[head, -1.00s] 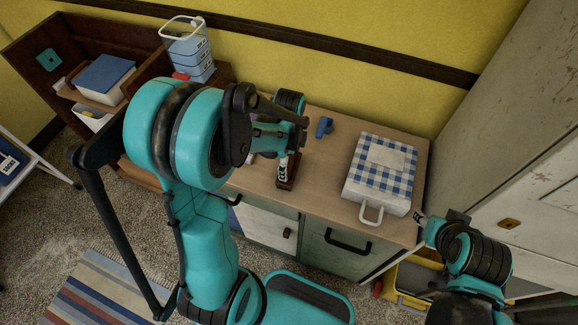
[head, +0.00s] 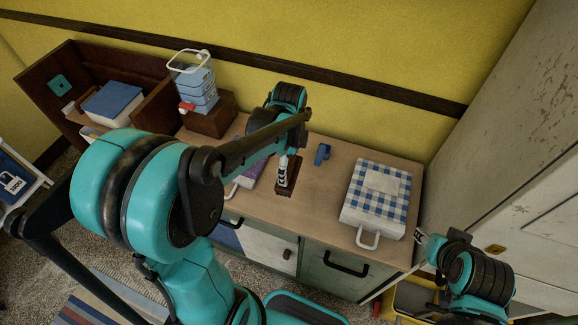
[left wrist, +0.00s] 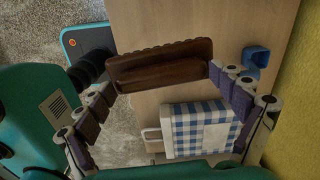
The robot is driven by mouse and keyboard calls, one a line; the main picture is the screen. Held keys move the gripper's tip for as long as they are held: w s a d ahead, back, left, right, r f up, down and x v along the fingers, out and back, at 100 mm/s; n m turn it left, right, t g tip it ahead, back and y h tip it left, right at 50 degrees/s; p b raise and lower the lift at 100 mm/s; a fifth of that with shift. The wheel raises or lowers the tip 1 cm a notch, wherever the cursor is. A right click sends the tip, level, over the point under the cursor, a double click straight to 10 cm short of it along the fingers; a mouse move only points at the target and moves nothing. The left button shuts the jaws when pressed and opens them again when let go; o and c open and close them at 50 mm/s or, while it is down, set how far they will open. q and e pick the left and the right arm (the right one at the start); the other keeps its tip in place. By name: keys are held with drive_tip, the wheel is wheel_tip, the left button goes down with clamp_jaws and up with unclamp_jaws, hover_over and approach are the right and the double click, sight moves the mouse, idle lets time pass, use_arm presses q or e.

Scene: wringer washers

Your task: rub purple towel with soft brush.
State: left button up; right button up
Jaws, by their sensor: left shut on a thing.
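My left gripper (head: 287,172) is shut on the dark brown soft brush (head: 289,187). The brush also shows between the fingers in the left wrist view (left wrist: 160,66), with a scalloped long edge. It is over the wooden counter; I cannot tell whether it touches it. The purple towel (head: 250,172) lies just left of the brush, with a white handle at its front; my left arm hides much of it. My right gripper (head: 424,242) is at the counter's right front corner, away from the towel; its jaw opening is unclear.
A blue-checked cloth on a white, handled thing (head: 366,233) lies on the counter's right. A small blue object (head: 322,153) is right of the brush. Stacked blue containers (head: 196,88) stand at the back left. A yellow wall is behind, a tall pale cabinet (head: 525,165) right.

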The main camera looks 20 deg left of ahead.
sight(289, 167)
use_arm(q)
drive_tip(key=shift+r+p, duration=1.95)
drive_tip(key=shift+r, duration=0.8)
drive_tip(key=shift+f, duration=0.1)
